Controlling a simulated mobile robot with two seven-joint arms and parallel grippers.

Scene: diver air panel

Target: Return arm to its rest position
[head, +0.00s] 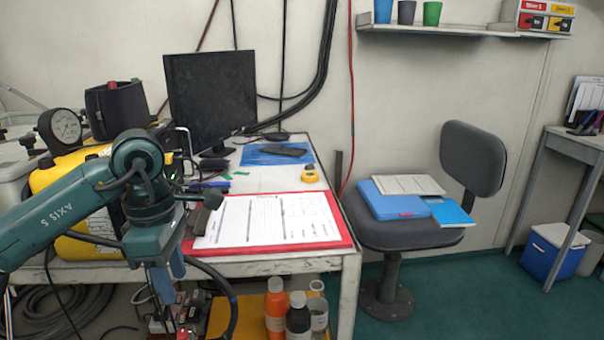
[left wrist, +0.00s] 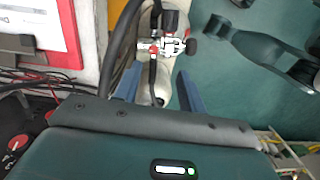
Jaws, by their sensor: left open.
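My left arm (head: 60,215) comes in from the left in the head view, bent, in front of the yellow cylinder and the desk's left end. My left gripper (head: 168,284) points down beside the desk's front edge, below the level of the desktop. In the left wrist view its two blue fingers (left wrist: 157,92) stand apart with nothing held between them. A pale cylinder top with a valve (left wrist: 165,45) shows beyond the fingers; its distance from them cannot be told. My right gripper is not in view.
The desk (head: 300,262) holds a red clipboard (head: 345,240), a monitor (head: 210,95) and a yellow cylinder (head: 45,180). Bottles (head: 275,310) stand below it. A grey chair (head: 400,235) with folders is at the right. Open teal floor (head: 470,300) lies at front right.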

